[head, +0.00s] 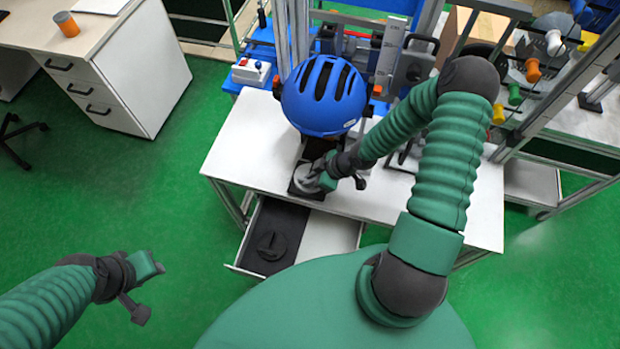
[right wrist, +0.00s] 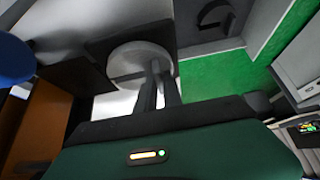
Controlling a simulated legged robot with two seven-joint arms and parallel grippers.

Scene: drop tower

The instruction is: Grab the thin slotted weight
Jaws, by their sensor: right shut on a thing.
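The slotted weight is a flat grey disc (head: 303,177) at the front edge of the white table, over a dark square pad (head: 297,189). It also shows in the right wrist view (right wrist: 135,58), close in front of the fingers. My right gripper (head: 322,178) is at the weight's right side. In the right wrist view its two dark fingers (right wrist: 158,85) are close together and shut on the weight's near edge. The fingertips are partly hidden in the head view. My left gripper (head: 150,285) hangs over the green floor, away from the table; its finger opening is unclear.
A blue helmet (head: 325,95) sits just behind the weight, below the tower frame. An open drawer (head: 330,236) under the table edge holds a black insert (head: 288,225) with a dark round shape. The white tabletop (head: 240,155) is clear at left.

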